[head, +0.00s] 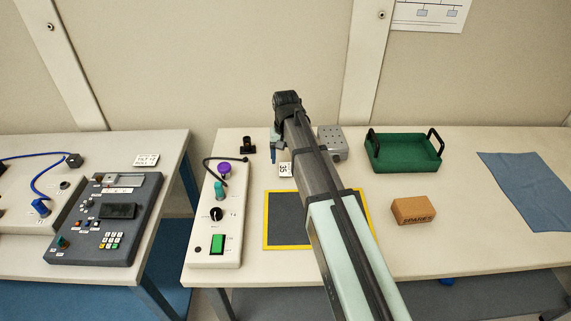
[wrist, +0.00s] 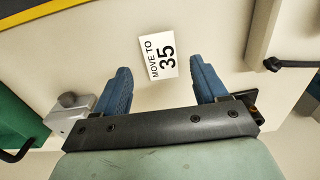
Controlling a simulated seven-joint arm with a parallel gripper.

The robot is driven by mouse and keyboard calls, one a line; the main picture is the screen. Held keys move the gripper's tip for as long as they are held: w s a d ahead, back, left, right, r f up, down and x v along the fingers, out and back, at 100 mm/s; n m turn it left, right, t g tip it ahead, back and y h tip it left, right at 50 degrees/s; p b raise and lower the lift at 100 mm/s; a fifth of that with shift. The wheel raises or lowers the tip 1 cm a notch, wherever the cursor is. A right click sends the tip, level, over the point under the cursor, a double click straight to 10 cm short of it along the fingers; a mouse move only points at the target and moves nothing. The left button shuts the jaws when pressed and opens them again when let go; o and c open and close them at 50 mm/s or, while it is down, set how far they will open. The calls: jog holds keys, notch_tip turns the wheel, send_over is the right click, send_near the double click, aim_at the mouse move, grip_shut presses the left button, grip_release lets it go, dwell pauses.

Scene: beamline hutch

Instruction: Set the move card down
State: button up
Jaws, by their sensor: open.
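The move card (wrist: 160,55) is white with black print reading "MOVE TO 35". It appears to lie flat on the pale tabletop (wrist: 205,30), just beyond my fingertips in the wrist view. In the head view the card (head: 285,170) shows left of my arm, above the yellow-edged dark mat. My gripper (wrist: 160,68) is open, its two blue fingers apart with nothing held between them. In the head view my gripper (head: 275,142) is seen from the side, near the card, and one finger is mostly hidden.
A control box (head: 229,245) with knobs and a green button stands left of the mat (head: 266,240). A grey metal block (head: 332,150), green tray (head: 392,165), "SPARES" box (head: 413,210) and blue cloth (head: 530,185) are to the right. Another white card (head: 146,160) lies on the left table.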

aim_at(286, 170)
notch_tip(286, 170, up, 8)
dwell(0.4)
